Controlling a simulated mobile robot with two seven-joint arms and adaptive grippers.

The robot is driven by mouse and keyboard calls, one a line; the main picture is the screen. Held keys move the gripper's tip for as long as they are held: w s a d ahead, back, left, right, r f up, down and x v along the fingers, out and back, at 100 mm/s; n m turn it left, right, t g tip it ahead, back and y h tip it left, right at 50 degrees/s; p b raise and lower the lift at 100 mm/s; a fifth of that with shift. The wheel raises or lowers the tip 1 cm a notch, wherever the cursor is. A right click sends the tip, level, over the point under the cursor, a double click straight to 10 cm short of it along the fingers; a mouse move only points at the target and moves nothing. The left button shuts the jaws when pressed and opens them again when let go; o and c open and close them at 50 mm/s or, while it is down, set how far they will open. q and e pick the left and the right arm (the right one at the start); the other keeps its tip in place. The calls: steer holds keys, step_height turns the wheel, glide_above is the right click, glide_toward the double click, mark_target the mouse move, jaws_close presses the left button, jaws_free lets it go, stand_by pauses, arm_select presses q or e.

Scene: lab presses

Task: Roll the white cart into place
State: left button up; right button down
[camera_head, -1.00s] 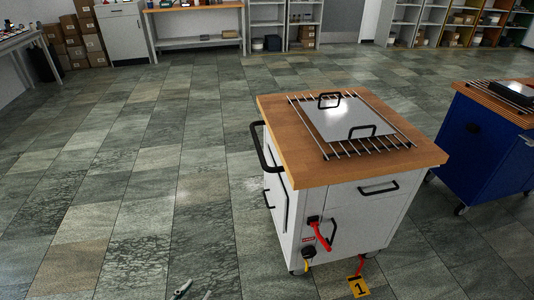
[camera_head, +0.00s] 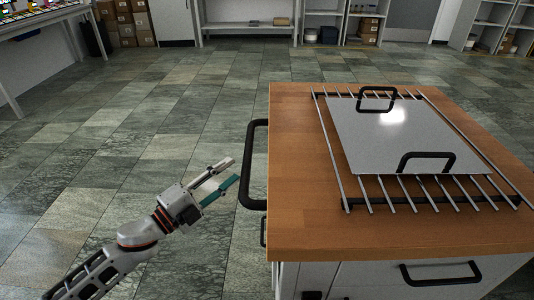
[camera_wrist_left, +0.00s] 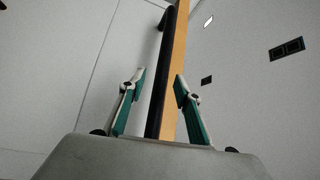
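The white cart (camera_head: 345,278) stands close in front of me at the right, with a brown wooden top (camera_head: 300,215). Its black push handle (camera_head: 250,170) sticks out from the left side. My right gripper is out of view.
A metal plate (camera_head: 375,135) with two black handles lies on a wire rack on the cart's top. Tiled floor (camera_head: 120,130) is clear to the left. A table (camera_head: 30,30), boxes and shelves line the back.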

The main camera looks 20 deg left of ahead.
mark_target(249, 156)
arm_select(q)
steer(key=shift+x, duration=4)
steer(key=shift+r, duration=0.15)
jaws_close()
